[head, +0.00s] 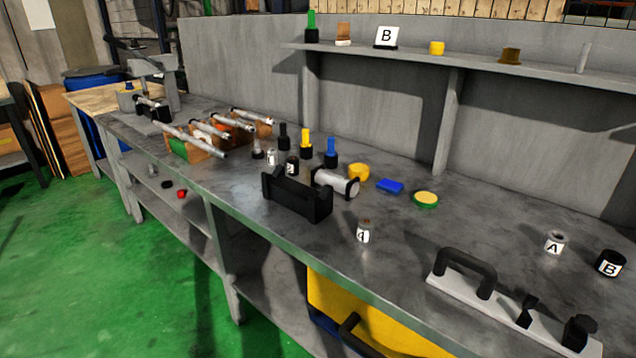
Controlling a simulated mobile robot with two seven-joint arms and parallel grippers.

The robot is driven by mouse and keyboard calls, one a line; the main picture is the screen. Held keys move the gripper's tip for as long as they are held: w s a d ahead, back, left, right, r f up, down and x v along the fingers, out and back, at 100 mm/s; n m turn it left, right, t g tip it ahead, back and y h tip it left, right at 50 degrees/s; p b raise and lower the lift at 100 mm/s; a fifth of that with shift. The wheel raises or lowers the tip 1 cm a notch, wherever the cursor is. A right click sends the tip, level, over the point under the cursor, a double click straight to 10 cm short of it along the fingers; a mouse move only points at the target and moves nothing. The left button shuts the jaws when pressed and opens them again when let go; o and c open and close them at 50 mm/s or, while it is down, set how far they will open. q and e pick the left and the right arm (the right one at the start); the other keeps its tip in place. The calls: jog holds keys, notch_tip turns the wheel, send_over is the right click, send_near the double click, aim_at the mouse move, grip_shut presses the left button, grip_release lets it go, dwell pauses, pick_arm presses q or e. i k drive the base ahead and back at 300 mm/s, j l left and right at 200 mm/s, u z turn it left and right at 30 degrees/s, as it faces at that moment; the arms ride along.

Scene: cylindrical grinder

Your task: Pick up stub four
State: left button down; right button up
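A small pale metal stub (363,233) with a white label stands upright on the grey bench (300,235) near its front edge. The label's mark looks like a 4, and the stub's top is brownish. It stands apart, in front of a black block-shaped holder (297,194). Neither of my grippers shows in the head view.
Behind the stub lie a silver cylinder (335,184), a blue block (390,186) and a green-yellow disc (426,199). To the right are stub A (554,242), black piece B (610,263) and a white plate with a black handle (466,272). Bench around the stub is clear.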

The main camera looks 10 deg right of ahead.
aim_at(367, 224)
jog(key=i+j+z, duration=0.2)
jog(key=i+j, duration=0.35)
jog(key=i+j+z, duration=0.25)
jog(key=i+j, duration=0.3)
jog(key=j, duration=0.1)
